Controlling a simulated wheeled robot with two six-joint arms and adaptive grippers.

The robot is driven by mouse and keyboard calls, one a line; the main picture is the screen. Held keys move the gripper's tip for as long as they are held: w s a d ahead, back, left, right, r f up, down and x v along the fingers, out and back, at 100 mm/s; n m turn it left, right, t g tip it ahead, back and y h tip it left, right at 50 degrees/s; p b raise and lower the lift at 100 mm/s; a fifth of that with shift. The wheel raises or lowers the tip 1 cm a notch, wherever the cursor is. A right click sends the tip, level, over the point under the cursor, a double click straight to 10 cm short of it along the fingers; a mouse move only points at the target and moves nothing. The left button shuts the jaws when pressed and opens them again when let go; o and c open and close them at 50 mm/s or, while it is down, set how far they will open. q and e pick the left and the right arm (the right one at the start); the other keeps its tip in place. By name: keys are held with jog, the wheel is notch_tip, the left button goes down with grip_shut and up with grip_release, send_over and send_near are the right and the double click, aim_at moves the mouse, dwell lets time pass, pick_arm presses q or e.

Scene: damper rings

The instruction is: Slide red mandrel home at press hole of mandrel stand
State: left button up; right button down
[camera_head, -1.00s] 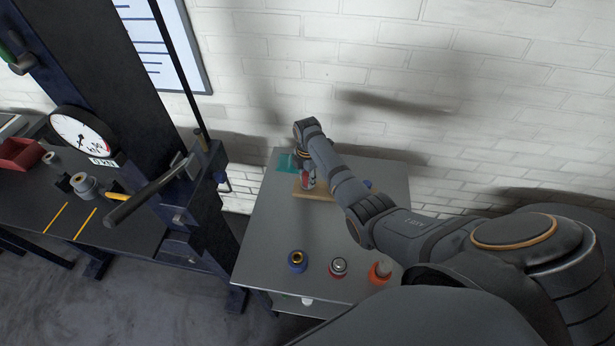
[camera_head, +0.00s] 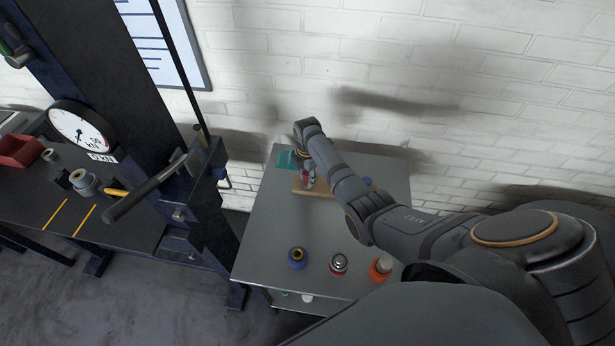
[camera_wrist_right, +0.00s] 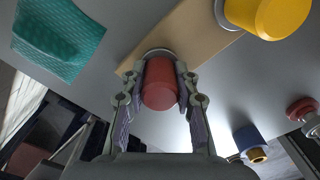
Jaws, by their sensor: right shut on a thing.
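The red mandrel (camera_wrist_right: 160,82) is between the fingers of my right gripper (camera_wrist_right: 160,98), which is shut on it. In the right wrist view its far end is at the wooden mandrel stand (camera_wrist_right: 195,38), with a grey ring showing at its base. I cannot tell how deep it sits in the hole, as the hole is hidden. In the head view my right gripper (camera_head: 308,176) is over the stand (camera_head: 318,192) at the back of the grey table. A yellow mandrel (camera_wrist_right: 272,15) stands at another place on the stand. My left gripper is not in view.
A teal cloth (camera_wrist_right: 60,38) lies beside the stand. The press (camera_head: 185,200) is at left. The table's middle is clear.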

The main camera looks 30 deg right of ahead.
jog(key=c, duration=0.9)
grip_release()
jog(key=shift+f, duration=0.1)
jog(key=shift+c, duration=0.2)
notch_tip(320, 180, up, 12)
jog(key=shift+a, duration=0.1)
